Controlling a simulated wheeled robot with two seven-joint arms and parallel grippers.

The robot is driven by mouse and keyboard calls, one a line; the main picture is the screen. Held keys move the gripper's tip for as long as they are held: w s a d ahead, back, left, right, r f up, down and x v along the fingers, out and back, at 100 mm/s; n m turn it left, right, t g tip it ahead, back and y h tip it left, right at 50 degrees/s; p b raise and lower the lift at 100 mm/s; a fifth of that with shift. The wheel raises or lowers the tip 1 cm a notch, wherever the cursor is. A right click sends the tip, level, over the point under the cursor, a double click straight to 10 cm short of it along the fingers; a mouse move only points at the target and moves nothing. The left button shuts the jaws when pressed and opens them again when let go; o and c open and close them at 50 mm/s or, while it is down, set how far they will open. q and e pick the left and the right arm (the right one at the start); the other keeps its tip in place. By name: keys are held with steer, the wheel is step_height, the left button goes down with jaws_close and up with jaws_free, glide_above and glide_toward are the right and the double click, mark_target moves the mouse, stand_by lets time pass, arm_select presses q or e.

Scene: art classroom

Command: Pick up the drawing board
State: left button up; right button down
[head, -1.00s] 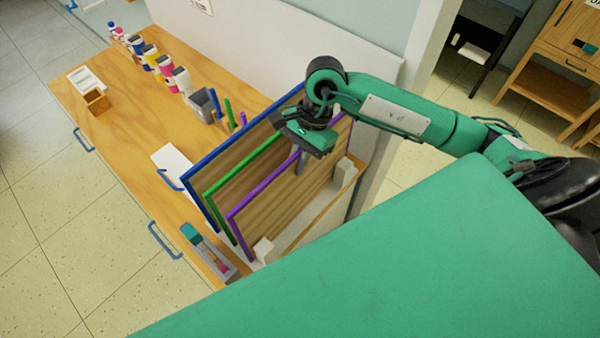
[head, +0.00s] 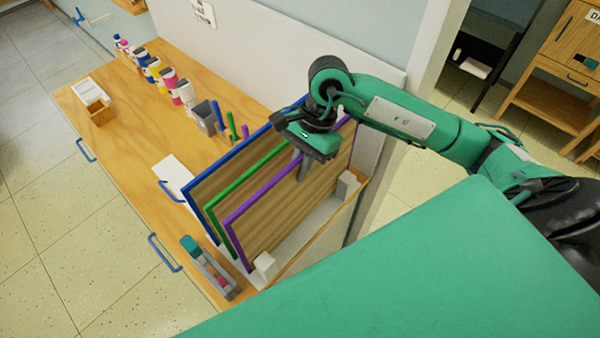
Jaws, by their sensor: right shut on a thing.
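Three drawing boards with wooden faces stand upright, one behind another, on the counter's right end. The front one is the purple-edged board (head: 275,222). Behind it are the green-edged board (head: 222,192) and the blue-edged board (head: 205,180). My right gripper (head: 303,170) points down at the purple top edge and is shut on the purple-edged board. One finger shows against its front face; the other is hidden behind the board. The board still stands in line with the other two; whether its bottom edge touches the base cannot be told. My left gripper is not in view.
White blocks (head: 265,266) and (head: 347,185) stand at the front corners. A grey tray of small items (head: 215,270), white paper (head: 172,172), a grey cup (head: 204,118) and several paint bottles (head: 168,78) are on the wooden counter (head: 130,135). A wall (head: 300,50) rises behind.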

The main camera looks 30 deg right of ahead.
step_height(320, 180, up, 17)
steer(key=b, duration=0.3)
steer(key=shift+r+b, duration=0.2)
steer(key=shift+b, duration=0.2)
stand_by(0.7)
